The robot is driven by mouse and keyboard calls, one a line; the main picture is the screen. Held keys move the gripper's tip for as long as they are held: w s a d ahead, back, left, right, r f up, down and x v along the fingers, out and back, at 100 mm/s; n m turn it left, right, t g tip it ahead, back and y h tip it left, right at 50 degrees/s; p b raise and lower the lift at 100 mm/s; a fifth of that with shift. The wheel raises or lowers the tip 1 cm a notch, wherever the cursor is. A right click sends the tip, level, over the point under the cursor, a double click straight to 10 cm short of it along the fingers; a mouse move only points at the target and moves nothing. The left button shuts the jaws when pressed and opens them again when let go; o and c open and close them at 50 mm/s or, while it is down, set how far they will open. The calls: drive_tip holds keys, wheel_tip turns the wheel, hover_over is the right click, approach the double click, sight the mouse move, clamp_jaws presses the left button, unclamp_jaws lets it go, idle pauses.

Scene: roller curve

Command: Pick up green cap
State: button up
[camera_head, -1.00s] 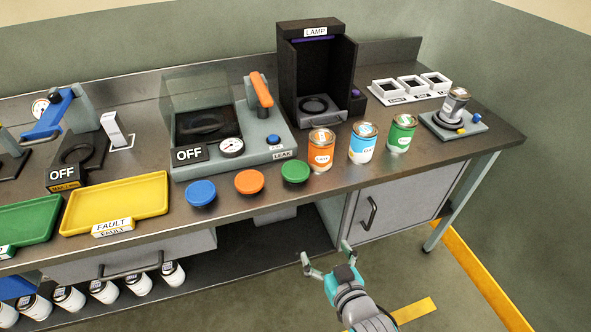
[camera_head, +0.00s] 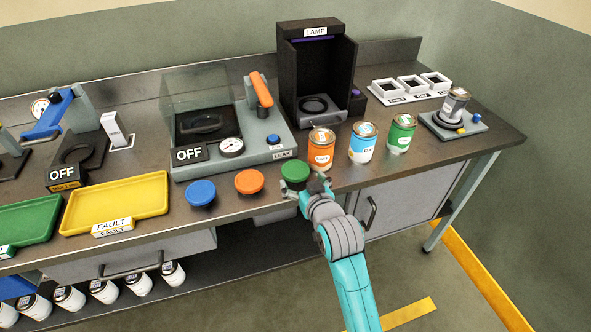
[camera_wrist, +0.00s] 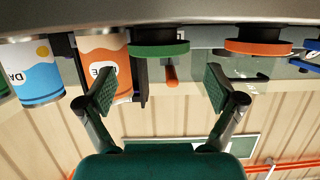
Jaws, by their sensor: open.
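The green cap (camera_head: 294,169) sits at the front of the bench top, at the right end of a row of three caps. In the wrist view, which is upside down, the green cap (camera_wrist: 158,50) lies ahead of and between my spread fingers. My gripper (camera_head: 312,187) is at the bench's front edge, close to the cap's near side and partly in front of it. In the wrist view my gripper (camera_wrist: 160,85) is open and empty, with a gap to the cap.
An orange cap (camera_head: 249,181) and a blue cap (camera_head: 201,193) stand left of the green cap. An orange can (camera_head: 321,151) stands just right of it, then a blue-and-white can (camera_head: 363,143) and a green can (camera_head: 402,133). The leak tester (camera_head: 262,150) is behind.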

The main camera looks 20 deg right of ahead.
sight(298, 173)
drive_tip(key=shift+x, duration=2.85)
drive_tip(key=shift+d+f, duration=0.1)
drive_tip(key=c, duration=0.4)
